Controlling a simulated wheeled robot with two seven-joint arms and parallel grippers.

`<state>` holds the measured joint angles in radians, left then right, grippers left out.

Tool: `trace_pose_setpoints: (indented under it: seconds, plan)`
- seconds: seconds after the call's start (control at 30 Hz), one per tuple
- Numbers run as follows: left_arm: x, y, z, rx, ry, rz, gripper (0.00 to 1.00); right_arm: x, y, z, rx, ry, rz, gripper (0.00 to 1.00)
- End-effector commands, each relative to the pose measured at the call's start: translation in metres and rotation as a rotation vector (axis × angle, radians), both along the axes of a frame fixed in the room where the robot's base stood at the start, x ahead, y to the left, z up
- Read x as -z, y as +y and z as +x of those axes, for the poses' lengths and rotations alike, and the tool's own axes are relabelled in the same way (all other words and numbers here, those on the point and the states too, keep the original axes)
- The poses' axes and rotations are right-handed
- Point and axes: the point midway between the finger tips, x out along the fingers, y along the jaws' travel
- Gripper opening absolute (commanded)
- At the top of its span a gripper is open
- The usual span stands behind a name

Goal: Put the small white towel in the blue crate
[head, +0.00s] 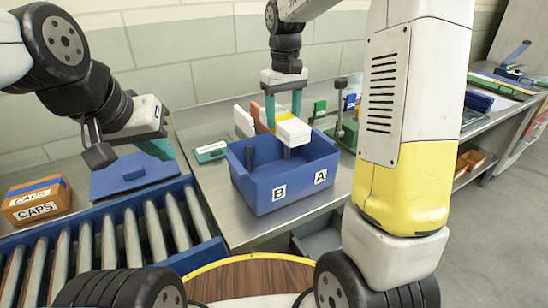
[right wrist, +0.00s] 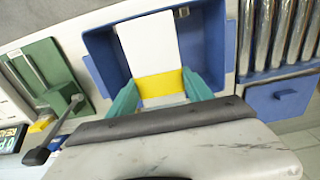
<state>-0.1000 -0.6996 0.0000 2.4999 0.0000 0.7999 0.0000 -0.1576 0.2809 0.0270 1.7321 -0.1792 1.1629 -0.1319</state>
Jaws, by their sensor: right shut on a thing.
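The blue crate (head: 258,195), marked B and A, stands on the metal bench in the middle of the head view. The small white towel (head: 294,131) is a folded white block over the crate's open top; in the right wrist view the white towel (right wrist: 149,45) has a yellow band at its near end. My right gripper (head: 283,112) is shut on the towel at that end, with teal fingers on both sides (right wrist: 163,90). My left gripper (head: 158,148) is at the left, above a blue panel, away from the crate; its jaw gap is hidden.
A roller conveyor (head: 115,240) runs along the left front, with an orange CAPS box (head: 37,200) behind it. A small green box (head: 210,152) lies left of the crate. A green stand with a lever (head: 340,128) is right of it. Upright items stand behind the crate.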

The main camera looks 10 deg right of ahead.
Motion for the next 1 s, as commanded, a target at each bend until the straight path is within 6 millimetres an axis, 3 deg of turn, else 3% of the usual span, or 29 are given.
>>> trace_pose_setpoints:
  seconds: [0.13,0.5,0.77,1.0]
  plan:
    - [0.0,0.0,0.0,0.0,-0.001,0.0,0.0,0.025,-0.001,-0.001,0.0,0.006,-0.001,0.08]
    - [0.0,0.0,0.0,0.0,0.0,0.0,0.0,0.117,0.0,-0.001,0.0,0.005,-0.001,0.08]
    - [0.0,0.0,0.0,0.0,0.0,0.0,0.0,0.142,0.0,-0.001,0.0,0.004,-0.002,0.08]
    - [0.0,0.0,0.0,0.0,0.0,0.0,0.0,0.176,0.0,-0.001,0.001,0.003,0.0,0.08]
